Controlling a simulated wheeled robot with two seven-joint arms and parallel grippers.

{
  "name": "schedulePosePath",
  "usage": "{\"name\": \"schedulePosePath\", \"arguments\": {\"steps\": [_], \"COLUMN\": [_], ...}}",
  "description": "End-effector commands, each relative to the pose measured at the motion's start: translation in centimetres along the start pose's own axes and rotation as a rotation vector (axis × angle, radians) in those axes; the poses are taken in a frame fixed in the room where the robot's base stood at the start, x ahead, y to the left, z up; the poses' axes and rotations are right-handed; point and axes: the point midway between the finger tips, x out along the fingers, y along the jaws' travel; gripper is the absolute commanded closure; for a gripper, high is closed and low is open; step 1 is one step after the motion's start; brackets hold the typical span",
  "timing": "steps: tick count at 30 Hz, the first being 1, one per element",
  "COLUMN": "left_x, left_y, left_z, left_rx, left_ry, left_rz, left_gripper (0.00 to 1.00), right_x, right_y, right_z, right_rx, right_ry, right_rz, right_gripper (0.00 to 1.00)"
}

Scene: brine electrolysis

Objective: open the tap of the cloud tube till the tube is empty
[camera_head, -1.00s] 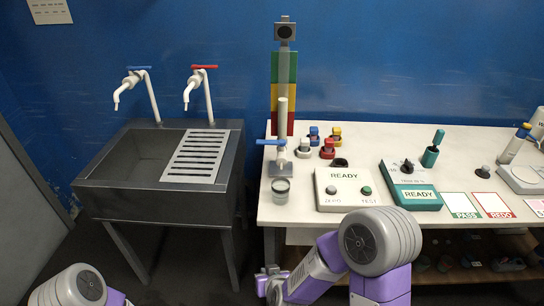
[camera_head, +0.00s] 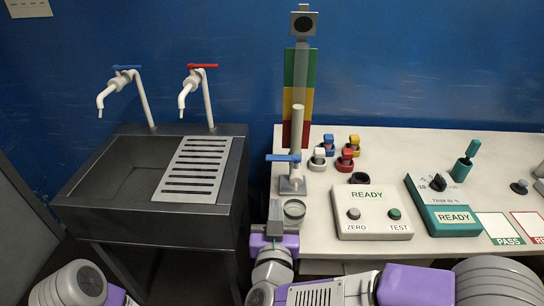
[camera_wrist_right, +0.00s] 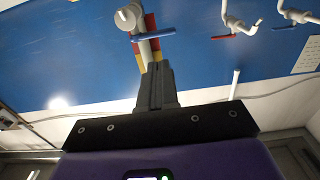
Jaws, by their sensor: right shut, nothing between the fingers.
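The cloud tube (camera_head: 298,130) stands upright at the bench's left end, in front of a green, yellow and red strip. Its lower part looks whitish, up to the yellow band. Its tap has a blue lever (camera_head: 283,157) lying crosswise, pointing left. A small clear cup (camera_head: 295,209) stands below the tap; its contents are unclear. My right gripper (camera_head: 275,208) is shut and empty, just left of the cup and below the lever, apart from the lever. In the right wrist view the shut fingers (camera_wrist_right: 157,75) point toward the blue lever (camera_wrist_right: 153,37). My left gripper is out of view.
A sink (camera_head: 110,205) with blue-handled and red-handled faucets stands left of the bench.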

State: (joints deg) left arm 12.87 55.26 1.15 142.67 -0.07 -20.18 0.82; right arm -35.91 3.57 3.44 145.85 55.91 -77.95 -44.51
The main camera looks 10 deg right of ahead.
Motion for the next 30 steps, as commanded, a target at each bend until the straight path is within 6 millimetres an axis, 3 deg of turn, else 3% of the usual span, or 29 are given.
{"name": "schedulePosePath", "arguments": {"steps": [15, 19, 30], "left_x": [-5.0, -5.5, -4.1], "left_y": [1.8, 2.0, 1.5], "left_z": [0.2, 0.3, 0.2], "left_rx": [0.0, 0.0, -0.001], "left_ry": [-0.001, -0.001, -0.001], "left_rz": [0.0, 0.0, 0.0], "left_gripper": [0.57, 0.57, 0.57], "right_x": [2.5, 5.5, 12.4], "right_y": [0.0, 0.1, 0.0], "right_z": [-0.3, -0.1, 0.2], "right_rx": [-0.006, -0.003, 0.0], "right_ry": [-0.005, -0.003, 0.0], "right_rz": [0.001, 0.004, 0.0], "right_gripper": [1.0, 1.0, 1.0]}}
